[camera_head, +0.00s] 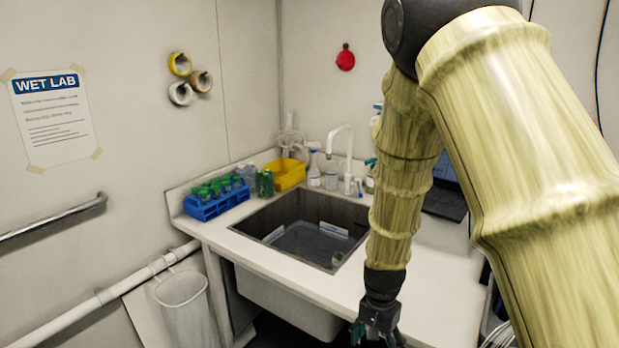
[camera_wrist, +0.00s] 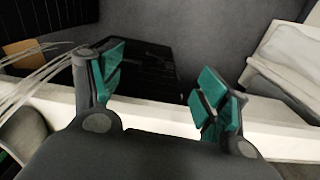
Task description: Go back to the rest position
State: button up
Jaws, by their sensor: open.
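My gripper (camera_head: 377,334) hangs at the end of my arm, low in the head view, in front of the white counter's front edge. In the wrist view my gripper (camera_wrist: 160,85) has its two green-padded fingers spread wide apart. Nothing is between them. Below the fingers a white edge crosses the wrist view, with dark grey floor beyond it. My arm, in a yellowish sleeve, covers the right part of the head view and hides part of the counter.
The white counter (camera_head: 270,258) holds a sink (camera_head: 310,240), a blue rack (camera_head: 217,202) of green-capped tubes, a yellow bin (camera_head: 287,174) and a faucet (camera_head: 340,140). A waste bin (camera_head: 186,308) stands below left. A rail (camera_head: 50,220) runs along the left wall.

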jog(key=s+d+f+n+b, duration=0.1)
jog(key=s+d+f+b, duration=0.15)
jog(key=f, duration=0.45)
jog(key=s+d+f+n+b, duration=0.1)
jog(key=s+f, duration=0.2)
jog(key=f, duration=0.4)
jog(key=s+d+f+n+b, duration=0.1)
jog(key=s+f+b, duration=0.4)
jog(key=s+f, duration=0.7)
jog(key=s+d+f+n+b, duration=0.2)
jog(key=s+f+n+b, duration=0.2)
jog(key=s+f, duration=0.9)
jog(key=shift+d+f+b, duration=0.3)
jog(key=shift+f+b, duration=0.25)
jog(key=shift+b, duration=0.1)
jog(key=shift+s, duration=0.1)
